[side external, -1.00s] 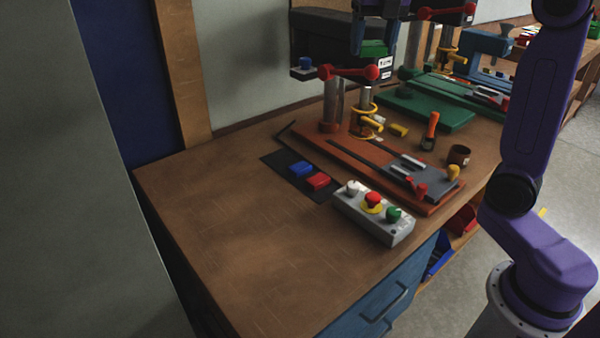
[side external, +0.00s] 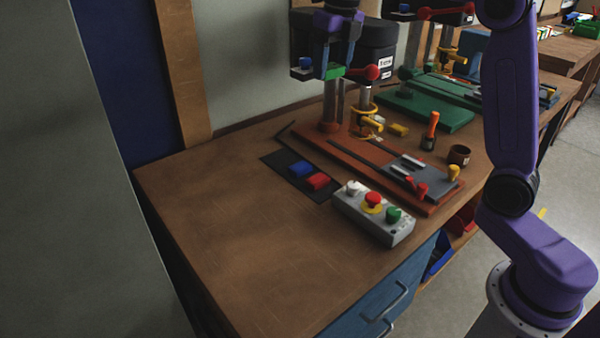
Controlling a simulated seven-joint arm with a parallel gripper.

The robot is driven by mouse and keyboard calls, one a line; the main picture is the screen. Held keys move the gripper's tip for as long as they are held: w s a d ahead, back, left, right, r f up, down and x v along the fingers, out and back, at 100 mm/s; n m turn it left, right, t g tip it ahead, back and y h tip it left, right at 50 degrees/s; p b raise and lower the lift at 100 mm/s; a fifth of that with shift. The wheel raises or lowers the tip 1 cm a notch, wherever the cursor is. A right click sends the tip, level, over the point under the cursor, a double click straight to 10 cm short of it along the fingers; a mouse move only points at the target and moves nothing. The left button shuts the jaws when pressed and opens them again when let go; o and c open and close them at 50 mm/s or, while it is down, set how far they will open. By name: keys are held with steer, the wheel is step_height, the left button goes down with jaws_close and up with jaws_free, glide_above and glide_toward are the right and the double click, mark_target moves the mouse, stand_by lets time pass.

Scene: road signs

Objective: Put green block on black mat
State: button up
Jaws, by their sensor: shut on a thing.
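My gripper (side external: 333,66) is in the upper middle of the side view, shut on a small green block (side external: 333,73). It holds the block in the air, in front of the drill press head. The black mat (side external: 279,160) lies flat on the wooden bench, lower and to the left of the gripper in the picture. A blue block (side external: 301,169) and a red block (side external: 318,181) lie on the mat, side by side. The mat's upper left end and its lower right end are bare.
A drill press on an orange base (side external: 350,155) stands right of the mat, with red handles (side external: 371,72) close to my gripper. A grey button box (side external: 375,215) sits below the mat's right end. A green machine base (side external: 425,110) is behind. The bench's front left is clear.

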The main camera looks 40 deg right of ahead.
step_height(320, 180, down, 17)
steer(key=shift+g, duration=0.4)
steer(key=w+f, duration=0.3)
steer(key=w, duration=0.1)
steer(key=w+f, duration=0.3)
steer(key=w, duration=0.1)
steer(key=w+f, duration=0.3)
steer(key=w, duration=0.2)
steer(key=shift+a+f, duration=0.1)
steer(key=shift+a, duration=0.05)
steer(key=shift+w+f, duration=0.4)
steer(key=shift+f, duration=0.1)
steer(key=shift+w+f, duration=0.1)
steer(key=shift+f, duration=1.5)
steer(key=shift+f, duration=0.15)
steer(key=o, duration=1.2)
steer(key=shift+o, duration=0.2)
